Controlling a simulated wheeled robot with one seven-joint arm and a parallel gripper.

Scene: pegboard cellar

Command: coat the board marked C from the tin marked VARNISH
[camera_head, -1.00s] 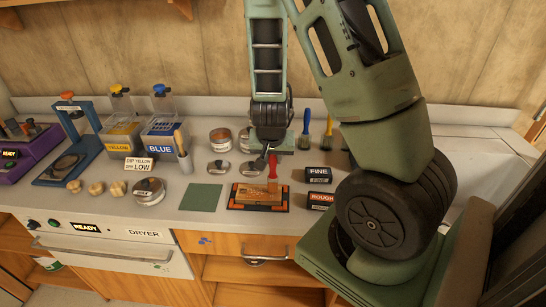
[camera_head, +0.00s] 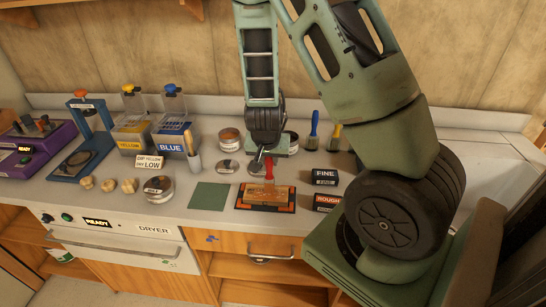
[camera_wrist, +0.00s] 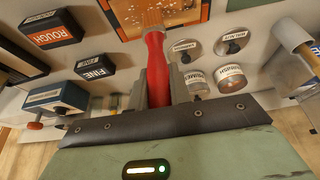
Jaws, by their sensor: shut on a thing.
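My gripper (camera_head: 267,157) is shut on the red handle of a brush (camera_head: 269,171), which also shows in the wrist view (camera_wrist: 157,70). The brush points down, its bristles at a wooden board (camera_head: 282,201); exact contact is hard to tell. The board lies on a black and orange mat (camera_head: 240,206). Its letter cannot be read. Two open tins, one left (camera_head: 230,139) and one partly hidden right (camera_head: 292,142), stand behind. In the wrist view one is labelled as varnish (camera_wrist: 231,75). Two knobbed lids (camera_head: 228,166) lie before them.
FINE (camera_head: 324,176) and ROUGH (camera_head: 327,203) blocks lie right of the mat, with brushes (camera_head: 313,130) behind. YELLOW (camera_head: 131,135) and BLUE (camera_head: 172,140) tanks stand back left.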

